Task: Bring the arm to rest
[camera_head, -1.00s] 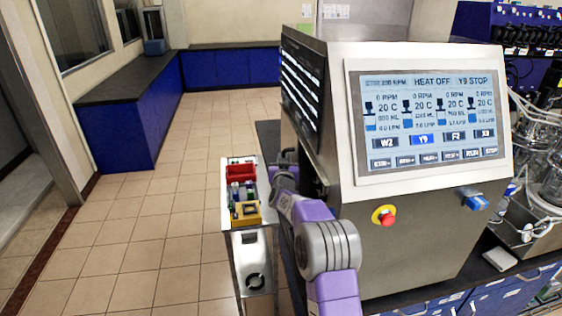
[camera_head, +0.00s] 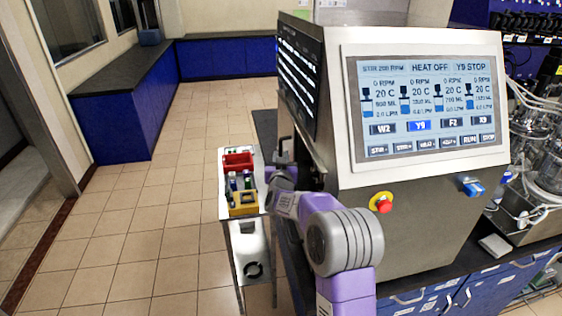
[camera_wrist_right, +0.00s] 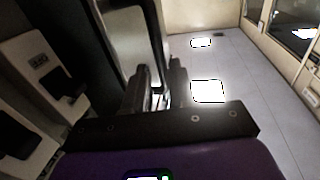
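My right arm, purple and grey, reaches up in the head view in front of the bioreactor console (camera_head: 420,215). Its right gripper (camera_head: 284,150) is beside the console's left side, small and partly covered by the wrist. In the right wrist view the two dark fingers of the right gripper (camera_wrist_right: 158,82) stand apart with a narrow gap, and I see nothing held between them. My left gripper is in neither view.
A narrow cart (camera_head: 243,226) left of the arm carries a red bin (camera_head: 238,161) and a yellow holder (camera_head: 243,203). The console has a lit screen (camera_head: 427,110) and a red stop button (camera_head: 381,203). Glassware (camera_head: 550,165) stands at right. The tiled floor at left is clear.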

